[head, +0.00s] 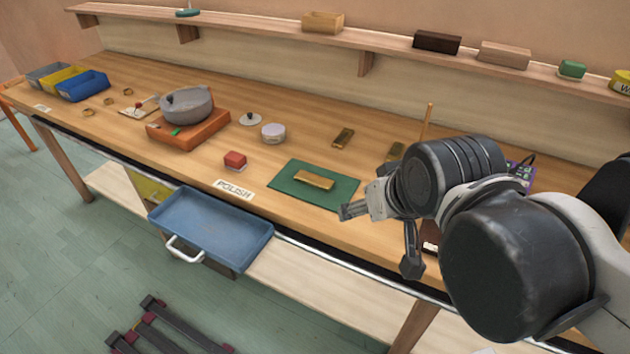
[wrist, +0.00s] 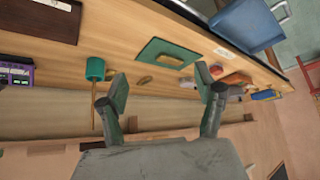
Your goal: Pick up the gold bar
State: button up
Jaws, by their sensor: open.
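A gold bar (head: 314,180) lies flat on a green mat (head: 342,193) near the front of the bench. My gripper (head: 382,238) is open and empty, to the right of the mat near the bench's front edge, touching no bar.
A grey pot (head: 187,105) sits on an orange base. A blue drawer (head: 212,222) juts out below the bench. A green stick holder (wrist: 95,69) shows in the wrist view.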

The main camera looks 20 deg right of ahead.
dwell(0.3)
jog(key=o, duration=0.9)
jog(key=shift+c, duration=0.2)
